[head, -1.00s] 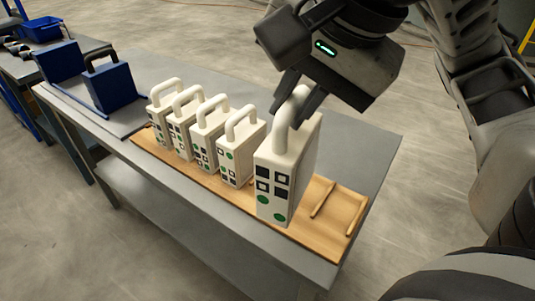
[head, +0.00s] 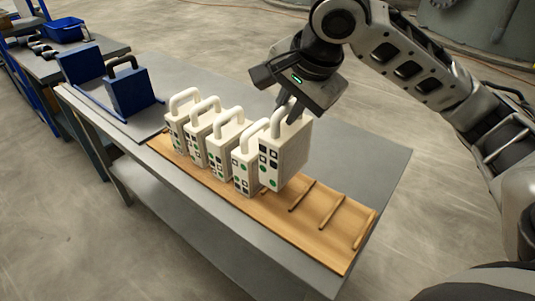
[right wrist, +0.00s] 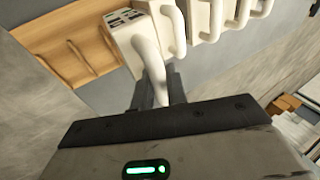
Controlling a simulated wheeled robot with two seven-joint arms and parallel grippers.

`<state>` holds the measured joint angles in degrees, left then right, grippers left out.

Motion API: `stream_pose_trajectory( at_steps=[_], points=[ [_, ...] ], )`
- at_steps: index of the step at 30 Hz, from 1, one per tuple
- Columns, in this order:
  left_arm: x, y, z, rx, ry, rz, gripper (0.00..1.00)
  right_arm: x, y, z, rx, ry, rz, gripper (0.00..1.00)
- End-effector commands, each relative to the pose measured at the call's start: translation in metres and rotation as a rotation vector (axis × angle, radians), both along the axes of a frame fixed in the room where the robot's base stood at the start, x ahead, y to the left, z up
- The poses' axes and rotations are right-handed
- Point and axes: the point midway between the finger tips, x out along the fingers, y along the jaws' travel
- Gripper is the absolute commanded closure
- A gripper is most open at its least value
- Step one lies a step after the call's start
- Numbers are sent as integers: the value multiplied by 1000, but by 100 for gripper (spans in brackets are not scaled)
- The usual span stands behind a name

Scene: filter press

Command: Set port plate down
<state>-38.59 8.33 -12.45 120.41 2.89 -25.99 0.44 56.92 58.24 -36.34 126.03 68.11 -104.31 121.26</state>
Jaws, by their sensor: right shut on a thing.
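My right gripper (head: 290,108) is shut on the handle of a white port plate (head: 290,155) with dark squares and green dots. The held plate hangs upright at the right end of a row of several similar white plates (head: 222,155) and partly covers the nearest one. It looks slightly raised over the wooden rack (head: 335,245); its exact clearance is hard to tell. In the right wrist view, the fingers (right wrist: 160,88) grip the handle (right wrist: 150,60) of the held plate (right wrist: 124,38). My left gripper is not in view.
Bare rack with thin wooden dividers (head: 330,212) lies right of the held plate. The grey table (head: 375,165) is clear behind the rack. Blue end blocks with handles (head: 130,90) stand at the far left. A blue bin (head: 64,30) sits on another table.

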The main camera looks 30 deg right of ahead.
Motion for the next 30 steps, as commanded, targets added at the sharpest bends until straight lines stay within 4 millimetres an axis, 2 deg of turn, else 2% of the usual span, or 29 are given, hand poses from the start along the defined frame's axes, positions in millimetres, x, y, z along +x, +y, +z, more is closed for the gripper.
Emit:
stream_pose_trajectory(
  at_steps=[1, 3, 10, 16, 28, 29, 30],
  points=[
    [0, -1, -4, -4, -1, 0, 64, 0, 0, -13, -1, 2, 0, 100],
    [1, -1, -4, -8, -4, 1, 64, -1, 0, -24, -1, 1, -1, 100],
    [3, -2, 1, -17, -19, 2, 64, 0, 0, -42, 0, -1, 1, 100],
    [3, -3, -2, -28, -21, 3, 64, -1, 0, -69, 0, 0, 1, 100],
    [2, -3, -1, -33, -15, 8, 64, 0, 1, -74, 1, -2, 1, 100],
    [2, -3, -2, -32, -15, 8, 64, -1, 1, -74, 1, -1, 1, 77],
    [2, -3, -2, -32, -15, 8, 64, -1, 1, -74, 1, -1, 1, 66]
  ],
)
